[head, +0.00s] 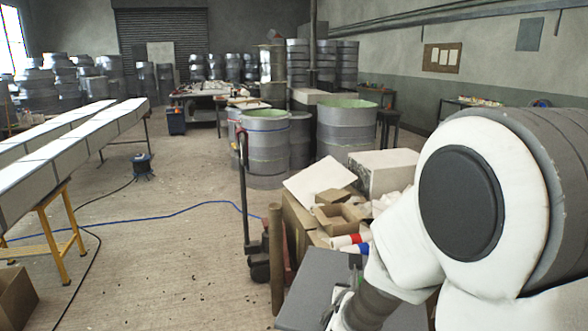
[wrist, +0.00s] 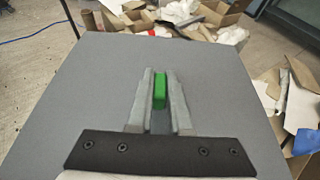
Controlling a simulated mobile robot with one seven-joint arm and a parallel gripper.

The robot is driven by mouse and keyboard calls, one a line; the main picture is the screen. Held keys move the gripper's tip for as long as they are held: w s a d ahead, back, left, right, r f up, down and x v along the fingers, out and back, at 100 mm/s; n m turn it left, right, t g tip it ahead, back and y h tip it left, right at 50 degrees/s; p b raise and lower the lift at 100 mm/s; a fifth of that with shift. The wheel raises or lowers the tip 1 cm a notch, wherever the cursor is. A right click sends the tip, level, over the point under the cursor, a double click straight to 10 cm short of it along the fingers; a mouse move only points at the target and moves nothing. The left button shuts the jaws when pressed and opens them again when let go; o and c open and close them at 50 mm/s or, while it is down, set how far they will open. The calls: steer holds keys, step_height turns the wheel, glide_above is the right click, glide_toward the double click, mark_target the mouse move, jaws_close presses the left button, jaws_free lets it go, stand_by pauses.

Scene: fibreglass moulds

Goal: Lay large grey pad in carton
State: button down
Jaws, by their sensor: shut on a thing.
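My gripper (wrist: 160,85) is shut on a small bright green piece (wrist: 159,90), held upright between its two pale grey fingers in the wrist view. A wide, flat grey sheet or top (wrist: 90,85) spreads beneath and around the fingers; I cannot tell whether it is the large grey pad or a table top, nor whether the green piece is joined to it. The grey surface also shows at the bottom of the head view (head: 312,285), partly behind my arm, where my fingertips are mostly hidden. An open brown carton (head: 17,298) stands at the lower left of the head view.
A pile of cardboard and white scraps (head: 345,205) lies just beyond the grey surface. A pallet jack (head: 250,220) and large drums (head: 345,130) stand behind. A long white mould (head: 70,150) on yellow trestles is at left. Open floor lies between, crossed by a blue hose (head: 185,210).

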stand_by(0.8)
steer(key=w+d+f+m+g+h+b, duration=0.2)
steer(key=d+f+m+h+b, duration=0.15)
steer(key=d+f, duration=0.7)
steer(key=w+d+f+m+g+h+b, duration=0.25)
steer(key=d+f+b, duration=0.25)
steer(key=d+f, duration=0.55)
steer(key=s+d+f+m+g+h+b, duration=0.1)
steer(key=s+d+f+b, duration=0.1)
steer(key=d+f, duration=0.5)
steer(key=s+d+f+m+g+h+b, duration=0.1)
steer(key=d+f+b, duration=0.3)
steer(key=d+f, duration=0.4)
steer(key=s+d+f+m+g+h+b, duration=0.1)
steer(key=s+d+f+m+g+b, duration=0.1)
steer(key=d+f, duration=0.6)
steer(key=shift+s+d+f+m+g+b, duration=0.15)
steer(key=shift+s+m+b, duration=0.15)
steer(key=shift+s, duration=0.25)
steer(key=shift+s+a+f+m+g+b, duration=0.1)
steer(key=shift+s+f+m+b, duration=0.1)
steer(key=shift+s+m, duration=0.25)
steer(key=shift+f+b, duration=0.6)
steer(key=shift+f, duration=1.45)
